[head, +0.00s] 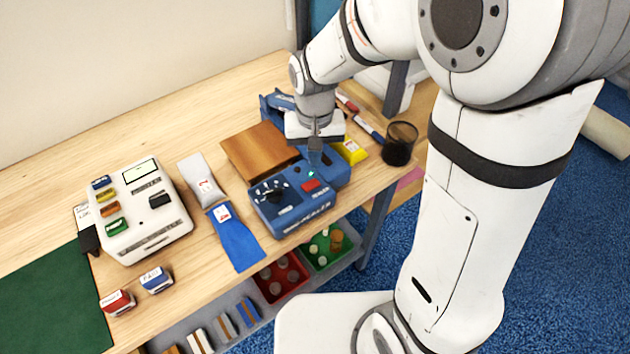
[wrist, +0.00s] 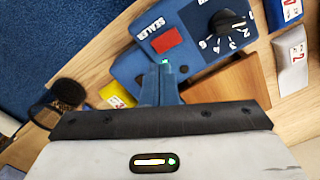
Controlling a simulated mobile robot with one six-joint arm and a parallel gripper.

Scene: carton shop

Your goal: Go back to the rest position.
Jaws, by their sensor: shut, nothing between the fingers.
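My gripper (head: 315,150) is above the back right part of the blue sealer (head: 290,203), with its blue fingers pointing down. In the wrist view the fingers of my gripper (wrist: 161,82) are together with nothing between them, close to the sealer (wrist: 188,40) beside its red button and small green light. I cannot tell whether the fingertips touch the sealer. The sealer has a black dial and a red patch on its top.
A black mesh cup (head: 400,144) stands at right. A white device (head: 135,210), a grey pouch (head: 200,180) and a blue pouch (head: 235,237) are to the left. Red and green bins (head: 281,277) sit below the wooden bench.

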